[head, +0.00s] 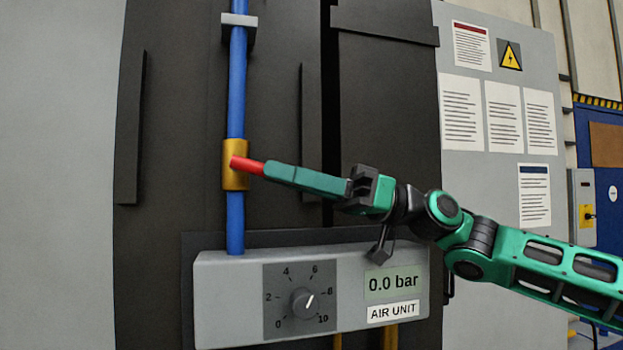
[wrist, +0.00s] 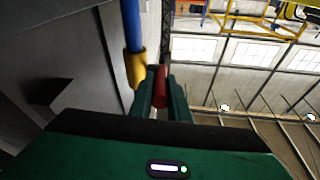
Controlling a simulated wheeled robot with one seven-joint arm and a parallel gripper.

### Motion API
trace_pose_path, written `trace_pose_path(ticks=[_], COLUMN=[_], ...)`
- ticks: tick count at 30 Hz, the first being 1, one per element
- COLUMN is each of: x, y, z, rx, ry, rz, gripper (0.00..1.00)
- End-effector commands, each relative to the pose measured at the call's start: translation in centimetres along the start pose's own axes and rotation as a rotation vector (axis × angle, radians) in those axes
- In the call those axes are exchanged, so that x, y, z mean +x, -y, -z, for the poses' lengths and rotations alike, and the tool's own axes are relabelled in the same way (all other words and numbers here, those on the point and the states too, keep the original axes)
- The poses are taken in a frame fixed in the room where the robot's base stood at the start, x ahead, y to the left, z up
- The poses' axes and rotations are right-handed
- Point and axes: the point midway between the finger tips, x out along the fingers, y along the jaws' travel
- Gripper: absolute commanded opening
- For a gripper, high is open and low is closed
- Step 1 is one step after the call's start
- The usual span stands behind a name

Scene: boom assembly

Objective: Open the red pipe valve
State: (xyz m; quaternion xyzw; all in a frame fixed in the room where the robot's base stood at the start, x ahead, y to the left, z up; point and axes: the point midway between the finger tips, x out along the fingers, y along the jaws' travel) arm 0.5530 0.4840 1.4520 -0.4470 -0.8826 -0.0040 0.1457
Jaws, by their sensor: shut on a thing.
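The red valve handle (head: 247,164) sticks out to the right from a brass valve body (head: 235,178) on a vertical blue pipe (head: 236,90). It points to the right and slightly down, across the pipe. My gripper (head: 268,170) comes in from the right and is shut on the handle's outer part, which the fingers hide in the head view. In the wrist view the red handle (wrist: 161,84) sits between the two green fingers (wrist: 160,100), beside the brass body (wrist: 136,68) and blue pipe (wrist: 131,25).
Below is a grey air unit (head: 220,300) with a dial (head: 303,302) and a display (head: 394,283) reading 0.0 bar. A dark cabinet (head: 180,120) stands behind the pipe. A grey panel (head: 465,175) with notices is at the right, behind my arm.

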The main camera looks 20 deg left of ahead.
Motion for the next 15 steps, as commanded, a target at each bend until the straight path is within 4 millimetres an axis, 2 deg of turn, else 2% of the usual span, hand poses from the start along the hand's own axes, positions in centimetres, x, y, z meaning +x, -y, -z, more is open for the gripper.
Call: trace_pose_path(ticks=[1,6,7,9,15], x=[-0.18,-0.20,-0.20,-0.17,-0.01], y=[-0.52,-0.53,-0.54,-0.49,-0.23], z=[0.12,0.15,0.15,0.13,0.08], rx=[0.003,0.003,0.003,0.003,0.001], ry=[-0.004,-0.005,-0.004,-0.004,-0.002], rz=[-0.013,-0.014,-0.014,-0.012,-0.006], gripper=[0.00,0.00,0.21,0.34,0.34])
